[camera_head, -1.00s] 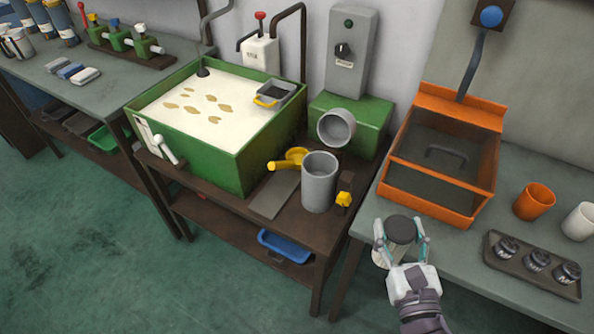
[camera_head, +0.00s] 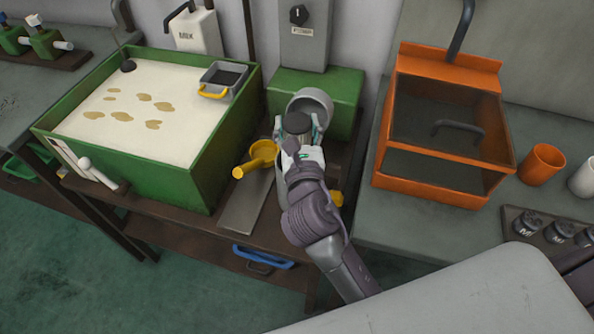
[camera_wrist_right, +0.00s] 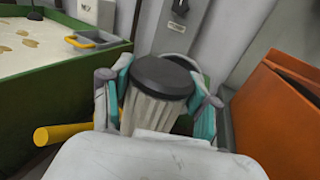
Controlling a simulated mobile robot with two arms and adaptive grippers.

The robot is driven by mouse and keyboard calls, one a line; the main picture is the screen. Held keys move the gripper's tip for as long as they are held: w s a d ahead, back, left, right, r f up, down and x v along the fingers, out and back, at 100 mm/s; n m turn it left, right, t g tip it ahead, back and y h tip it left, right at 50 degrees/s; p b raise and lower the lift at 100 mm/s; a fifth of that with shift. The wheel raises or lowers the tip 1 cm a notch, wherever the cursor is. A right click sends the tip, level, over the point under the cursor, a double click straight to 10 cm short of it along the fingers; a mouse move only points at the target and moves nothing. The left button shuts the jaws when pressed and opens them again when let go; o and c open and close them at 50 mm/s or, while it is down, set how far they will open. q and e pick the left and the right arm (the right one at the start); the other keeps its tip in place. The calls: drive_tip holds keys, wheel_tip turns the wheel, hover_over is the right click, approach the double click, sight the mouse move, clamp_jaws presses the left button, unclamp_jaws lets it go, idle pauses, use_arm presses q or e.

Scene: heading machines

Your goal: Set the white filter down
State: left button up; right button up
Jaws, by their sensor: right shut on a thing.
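My right gripper (camera_head: 299,138) is shut on the white filter, a pale ribbed cylinder with a dark round top (camera_head: 297,122). In the right wrist view the filter's ribbed side (camera_wrist_right: 150,108) sits between the teal-padded fingers of my right gripper (camera_wrist_right: 160,98), its dark top facing up and slightly tilted. In the head view the filter is held in front of the machine's round grey opening (camera_head: 314,99), above the middle table. My gripper and arm hide the upright grey cylinder seen there earlier. My left gripper is out of view.
An orange sink-like box (camera_head: 440,180) is to the right, with an orange cup (camera_head: 541,164) and a dark tray of pots (camera_head: 515,220).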

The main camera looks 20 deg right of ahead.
wheel_tip(320, 180, down, 3)
drive_tip(key=shift+s+d+r+b, duration=0.1)
drive_tip(key=shift+r+b, duration=0.05)
drive_tip(key=shift+b, duration=0.15)
wheel_tip(320, 180, down, 5)
drive_tip(key=shift+r+b, duration=0.1)
drive_tip(key=shift+b, duration=0.95)
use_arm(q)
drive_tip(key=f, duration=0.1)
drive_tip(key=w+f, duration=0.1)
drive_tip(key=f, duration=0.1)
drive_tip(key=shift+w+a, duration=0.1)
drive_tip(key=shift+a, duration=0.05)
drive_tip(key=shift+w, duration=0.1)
use_arm(e)
drive_tip(key=shift+f, duration=0.25)
drive_tip(key=o, duration=1.2)
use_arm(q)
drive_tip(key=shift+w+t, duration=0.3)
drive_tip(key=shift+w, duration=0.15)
